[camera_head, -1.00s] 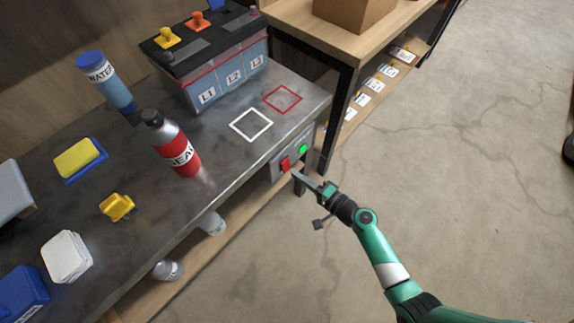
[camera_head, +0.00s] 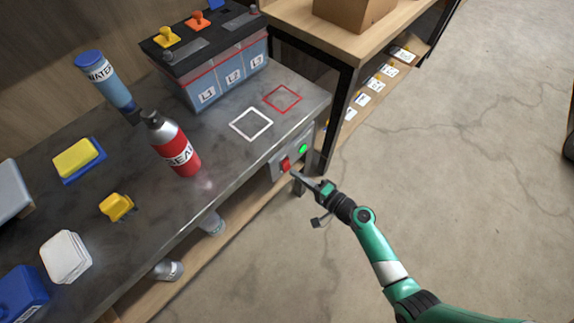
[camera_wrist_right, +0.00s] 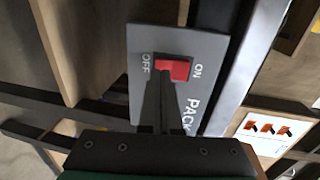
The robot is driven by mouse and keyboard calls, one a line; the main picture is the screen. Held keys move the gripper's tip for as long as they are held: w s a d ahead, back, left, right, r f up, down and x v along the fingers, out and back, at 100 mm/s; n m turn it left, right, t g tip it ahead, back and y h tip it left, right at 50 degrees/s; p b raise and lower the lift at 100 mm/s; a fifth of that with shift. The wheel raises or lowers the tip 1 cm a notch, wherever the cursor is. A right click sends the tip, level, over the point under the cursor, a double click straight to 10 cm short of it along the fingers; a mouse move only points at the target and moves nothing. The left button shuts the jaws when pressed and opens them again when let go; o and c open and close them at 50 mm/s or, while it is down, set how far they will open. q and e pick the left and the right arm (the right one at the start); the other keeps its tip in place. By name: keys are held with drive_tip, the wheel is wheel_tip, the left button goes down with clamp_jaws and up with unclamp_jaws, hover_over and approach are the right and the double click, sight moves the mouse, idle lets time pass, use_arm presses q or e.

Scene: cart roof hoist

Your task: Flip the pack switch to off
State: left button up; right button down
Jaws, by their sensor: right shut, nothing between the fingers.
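The pack switch is a red rocker (camera_head: 285,164) on a grey plate at the front edge of the workbench, beside a green light (camera_head: 303,149). The right wrist view shows the red rocker (camera_wrist_right: 174,68) in a dark frame, with OFF at its left, ON at its right and PACK below. I cannot tell for sure which way the rocker is tilted. My right gripper (camera_head: 293,173) is shut and empty, its tips at the switch. In the wrist view its dark fingers (camera_wrist_right: 160,88) cover the rocker's lower left part; contact is unclear. My left gripper is not in view.
On the bench (camera_head: 215,160) stand a red bottle (camera_head: 176,150), a blue WATER bottle (camera_head: 107,80) and a battery pack (camera_head: 225,65) labelled L1, L2, L3. A wooden table (camera_head: 390,15) with a shelf stands behind. The floor at right is open.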

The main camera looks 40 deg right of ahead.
drive_tip(key=shift+w+a+f+b, duration=0.1)
drive_tip(key=shift+w+b, duration=0.2)
drive_tip(key=shift+w, duration=0.4)
idle(0.5)
drive_tip(key=shift+s, duration=0.65)
drive_tip(key=p+v, duration=0.1)
drive_tip(key=v, duration=0.4)
drive_tip(key=shift+s, duration=0.35)
